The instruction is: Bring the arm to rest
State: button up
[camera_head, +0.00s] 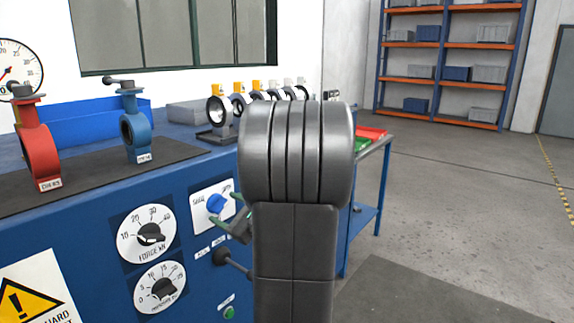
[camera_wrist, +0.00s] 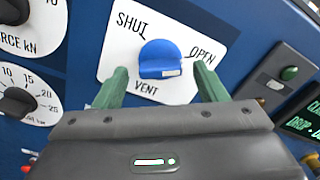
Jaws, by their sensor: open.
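My gripper (camera_wrist: 160,68) is open, with its two green fingers apart on either side of a blue selector knob (camera_wrist: 165,62) in the wrist view. Nothing is held; I cannot tell whether a finger touches the knob. The knob sits on a white plate marked SHUT, OPEN and VENT (camera_wrist: 120,62). A small pale mark on the knob lies toward its lower right. In the head view the blue knob (camera_head: 216,203) shows beside my gripper (camera_head: 231,212), on the front of the blue bench. My dark arm hides part of the bench behind it.
The bench front (camera_head: 95,232) carries a force dial (camera_head: 149,234) and a pressure dial (camera_head: 161,287). A red valve (camera_head: 40,148) and a blue valve (camera_head: 137,130) stand on top. A side table (camera_head: 371,170) stands behind my arm. Open floor (camera_head: 465,190) lies to the right.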

jog(key=shift+x, duration=1.05)
jog(key=shift+s+d, duration=0.1)
jog(key=shift+d, duration=0.05)
